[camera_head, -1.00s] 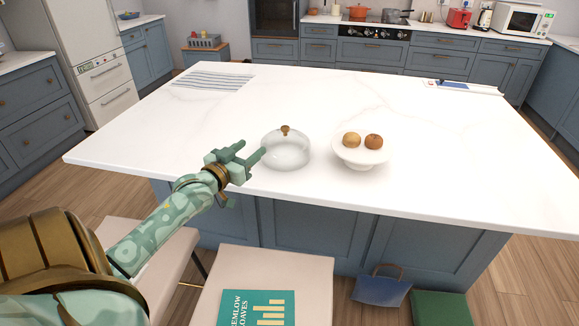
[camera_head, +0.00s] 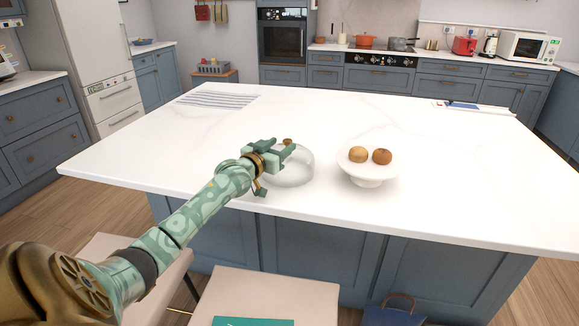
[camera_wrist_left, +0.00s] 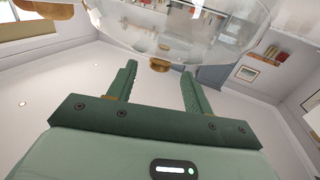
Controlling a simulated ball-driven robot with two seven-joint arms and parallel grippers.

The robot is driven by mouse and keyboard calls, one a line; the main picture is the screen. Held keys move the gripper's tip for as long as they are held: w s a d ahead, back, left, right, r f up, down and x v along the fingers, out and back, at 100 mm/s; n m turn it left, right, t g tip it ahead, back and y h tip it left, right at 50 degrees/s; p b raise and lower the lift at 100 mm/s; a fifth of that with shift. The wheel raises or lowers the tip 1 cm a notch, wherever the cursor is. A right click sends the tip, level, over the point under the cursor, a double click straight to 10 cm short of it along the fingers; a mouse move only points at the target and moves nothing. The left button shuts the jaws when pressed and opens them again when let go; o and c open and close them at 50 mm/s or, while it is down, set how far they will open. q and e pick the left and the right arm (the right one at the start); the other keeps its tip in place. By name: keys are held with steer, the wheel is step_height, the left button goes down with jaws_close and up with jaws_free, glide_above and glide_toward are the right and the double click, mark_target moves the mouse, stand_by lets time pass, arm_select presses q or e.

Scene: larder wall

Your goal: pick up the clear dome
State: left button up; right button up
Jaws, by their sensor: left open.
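The clear dome (camera_head: 298,174) stands on the white island top, with a small brown knob (camera_head: 288,141) on its crown. My left gripper (camera_head: 283,147) is open at the dome's upper left and hides part of it in the head view. In the left wrist view, the dome (camera_wrist_left: 190,28) fills the top of the picture. Its knob (camera_wrist_left: 159,65) appears between the tips of my open left fingers (camera_wrist_left: 158,70); I cannot tell if they touch it. My right gripper is not in view.
A white footed stand (camera_head: 368,174) with two brown round items stands just right of the dome. A striped cloth (camera_head: 217,99) lies at the far left of the island (camera_head: 450,170). A pale seat (camera_head: 260,295) is below the near edge. The island's middle is clear.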

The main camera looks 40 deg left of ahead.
arm_select(q)
steer(key=shift+w+a+f, duration=0.1)
steer(key=shift+w+f, duration=0.05)
steer(key=shift+w, duration=0.35)
steer(key=shift+w+a+f, duration=0.1)
steer(key=shift+w, duration=0.4)
steer(key=shift+s+r, duration=0.1)
steer(key=shift+r, duration=0.15)
jaws_close()
steer(key=shift+r, duration=0.1)
